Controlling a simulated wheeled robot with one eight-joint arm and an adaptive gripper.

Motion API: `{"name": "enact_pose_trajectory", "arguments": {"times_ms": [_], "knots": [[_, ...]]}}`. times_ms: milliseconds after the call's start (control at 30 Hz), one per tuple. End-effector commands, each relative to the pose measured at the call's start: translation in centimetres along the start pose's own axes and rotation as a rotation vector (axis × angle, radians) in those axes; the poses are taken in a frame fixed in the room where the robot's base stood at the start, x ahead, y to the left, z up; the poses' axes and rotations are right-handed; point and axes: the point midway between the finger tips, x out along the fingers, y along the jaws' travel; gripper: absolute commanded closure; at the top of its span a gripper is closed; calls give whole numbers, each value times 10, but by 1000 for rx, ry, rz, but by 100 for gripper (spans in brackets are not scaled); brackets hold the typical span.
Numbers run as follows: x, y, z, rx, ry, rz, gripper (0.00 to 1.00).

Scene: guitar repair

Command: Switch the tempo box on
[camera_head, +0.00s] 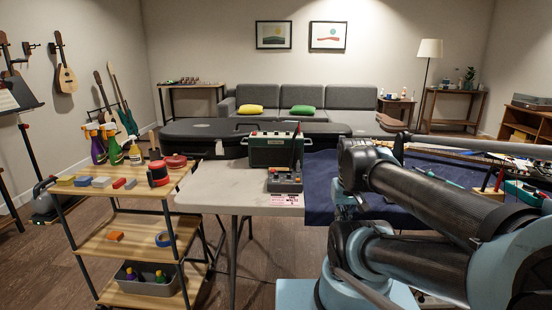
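Two boxes stand on the pale table (222,190). One is a dark green box (268,152) with a light front panel edge and a handle, near the table's back. The other is a smaller grey and dark box (284,184) with reddish controls on top, in front of it. No readable label shows which is the tempo box, and its switch is too small to make out. A thin dark upright shape stands at the green box's right side; I cannot tell what it is. My arm fills the right side, and my gripper is not visible.
A pink printed paper (285,199) lies at the table's front edge. A dark blue cloth (320,180) covers the surface to the right. A wooden cart (125,245) with spray bottles (114,146) and blocks stands left. A long black case (205,130) lies behind.

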Motion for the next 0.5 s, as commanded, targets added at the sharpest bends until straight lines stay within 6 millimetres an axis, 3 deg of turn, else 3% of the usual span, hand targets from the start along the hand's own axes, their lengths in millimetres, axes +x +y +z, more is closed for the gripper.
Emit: {"name": "enact_pose_trajectory", "arguments": {"times_ms": [167, 500], "knots": [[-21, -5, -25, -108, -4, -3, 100], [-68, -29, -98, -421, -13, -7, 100]]}}
